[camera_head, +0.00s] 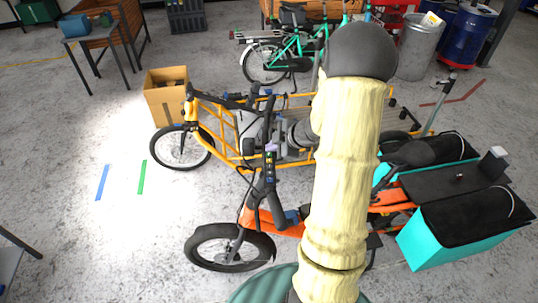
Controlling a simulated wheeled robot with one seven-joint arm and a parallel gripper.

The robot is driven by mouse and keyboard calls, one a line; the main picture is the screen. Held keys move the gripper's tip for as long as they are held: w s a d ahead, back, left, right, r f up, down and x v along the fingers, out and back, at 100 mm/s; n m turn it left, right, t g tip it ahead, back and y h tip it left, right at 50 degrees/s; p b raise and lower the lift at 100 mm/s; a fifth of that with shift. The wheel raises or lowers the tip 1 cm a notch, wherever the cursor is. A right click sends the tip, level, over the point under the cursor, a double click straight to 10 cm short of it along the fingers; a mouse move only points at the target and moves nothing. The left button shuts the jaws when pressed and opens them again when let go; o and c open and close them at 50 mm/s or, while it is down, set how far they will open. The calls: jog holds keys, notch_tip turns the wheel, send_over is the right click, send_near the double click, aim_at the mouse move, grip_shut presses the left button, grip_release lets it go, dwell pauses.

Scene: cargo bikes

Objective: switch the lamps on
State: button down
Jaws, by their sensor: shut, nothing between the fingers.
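The orange cargo bike (286,228) stands in front, its front wheel (230,248) to the left and its dark handlebar (268,185) rising beside my arm. The yellow cargo bike (226,145) stands behind it, also facing left. No lamp or lamp switch can be made out clearly on either bike. My gripper (268,148) is shut and empty, near the orange bike's handlebar and in front of the yellow bike's frame. Its fingertips are small and hard to separate from the handlebar parts; contact cannot be told. My cream-sleeved arm hides part of both bikes.
A cardboard box (167,104) stands by the yellow bike's front wheel. Turquoise panniers (440,240) hang at the orange bike's rear. A green bicycle (290,52) stands behind. The floor at left is open, with blue tape (103,182), green tape (142,177) and a bright light patch.

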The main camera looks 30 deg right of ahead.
aim_at(272, 161)
notch_tip(272, 161, up, 4)
jog(key=p, duration=0.3)
jog(key=shift+w+f, duration=0.1)
jog(key=shift+f, duration=0.15)
